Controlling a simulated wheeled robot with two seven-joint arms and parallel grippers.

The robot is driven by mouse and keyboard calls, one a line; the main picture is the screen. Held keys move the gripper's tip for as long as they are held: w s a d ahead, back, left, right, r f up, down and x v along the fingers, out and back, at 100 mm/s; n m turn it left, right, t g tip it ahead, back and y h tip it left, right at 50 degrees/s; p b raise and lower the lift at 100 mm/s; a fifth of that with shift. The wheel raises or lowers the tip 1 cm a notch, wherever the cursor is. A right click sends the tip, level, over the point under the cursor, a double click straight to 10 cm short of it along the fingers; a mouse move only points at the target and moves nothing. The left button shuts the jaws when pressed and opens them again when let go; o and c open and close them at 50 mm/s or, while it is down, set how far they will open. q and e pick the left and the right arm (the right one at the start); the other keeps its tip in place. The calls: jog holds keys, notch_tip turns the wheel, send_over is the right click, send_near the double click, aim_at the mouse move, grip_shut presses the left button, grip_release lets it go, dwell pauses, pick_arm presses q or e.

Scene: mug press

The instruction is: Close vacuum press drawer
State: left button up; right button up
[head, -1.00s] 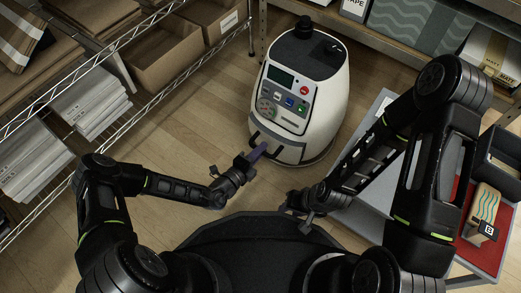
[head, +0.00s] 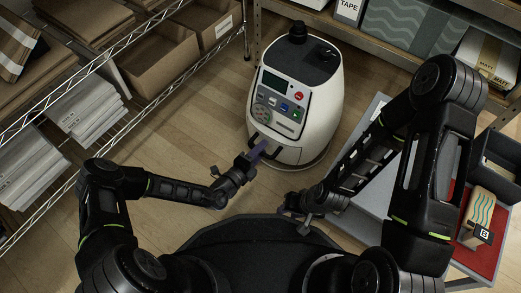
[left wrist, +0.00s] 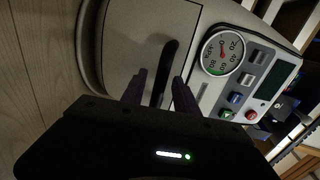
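The vacuum press (head: 325,110) is a rounded white machine with a grey control panel, standing on the floor at upper middle. Its white drawer front (head: 288,154) is low on the side facing me, and fills much of the left wrist view (left wrist: 130,45). A dark bar handle (left wrist: 168,62) runs up the drawer front there. My left gripper (head: 258,152) is at the handle. In the left wrist view its purple fingers (left wrist: 158,88) are apart, one each side of the handle; contact is unclear. My right gripper (head: 298,217) is away from the press; its fingers are hard to make out.
A wire rack (head: 130,100) with boxes and paper stacks stands at left. A shelf (head: 385,45) with boxes is behind the press. A grey cart (head: 372,205) with a red mat (head: 487,252) and a dark bin stands at right. Wooden floor is clear left of the press.

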pick_arm(q)
jog(key=shift+s+a, duration=0.1)
jog(key=p+v, duration=0.3)
jog(key=v, duration=0.4)
jog(key=shift+s, duration=0.25)
jog(key=shift+a, duration=0.15)
